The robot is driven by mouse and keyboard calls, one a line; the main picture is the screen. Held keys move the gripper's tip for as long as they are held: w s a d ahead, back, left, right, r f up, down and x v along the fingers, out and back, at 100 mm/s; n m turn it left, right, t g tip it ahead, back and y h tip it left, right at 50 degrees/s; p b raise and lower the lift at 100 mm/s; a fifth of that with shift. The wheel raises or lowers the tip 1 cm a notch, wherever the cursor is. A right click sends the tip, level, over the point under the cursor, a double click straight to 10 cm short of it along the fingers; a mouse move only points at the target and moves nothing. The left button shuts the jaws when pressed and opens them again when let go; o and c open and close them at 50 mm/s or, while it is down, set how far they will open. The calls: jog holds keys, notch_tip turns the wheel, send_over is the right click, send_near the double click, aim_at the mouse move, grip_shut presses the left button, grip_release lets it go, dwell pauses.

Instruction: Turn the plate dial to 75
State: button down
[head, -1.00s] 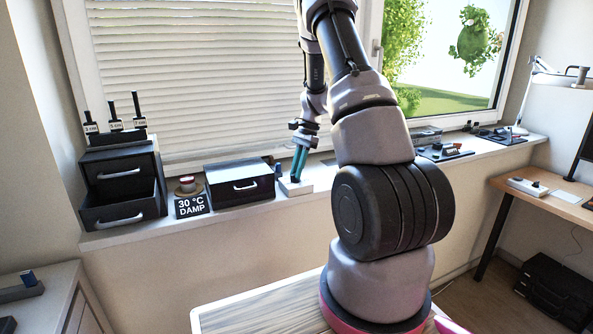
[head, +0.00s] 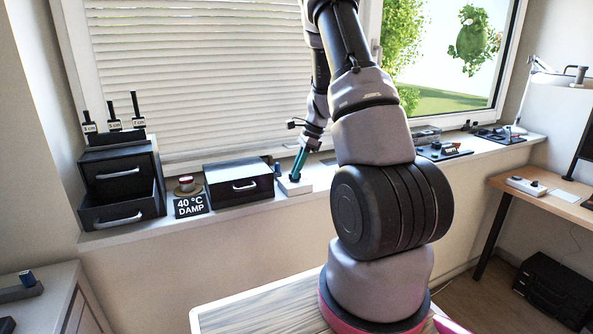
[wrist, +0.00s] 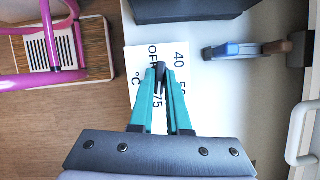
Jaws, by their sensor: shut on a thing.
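The white dial plate (wrist: 143,62) lies flat on the sill and carries black marks: OFF, 40, 75, °C and one partly covered number. It also shows in the head view (head: 300,187). My gripper (wrist: 161,72) points down at the plate, with its teal fingers shut on the dark dial knob (wrist: 160,68). The fingers hide most of the knob and part of the markings, so the dial's setting is unclear. In the head view my gripper (head: 296,176) is over the plate.
A black sign (head: 190,205) reads "40 °C DAMP". Left of the plate stand a black drawer box (head: 238,183) and a two-drawer unit (head: 122,187) with its lower drawer open. A blue-handled part (wrist: 235,50) is close beside the plate.

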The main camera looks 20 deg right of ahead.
dwell(0.3)
jog(key=c, duration=0.9)
grip_release()
jog(key=shift+r, duration=0.1)
jog(key=v, duration=1)
jog(key=shift+d+r, duration=0.2)
jog(key=shift+r, duration=0.1)
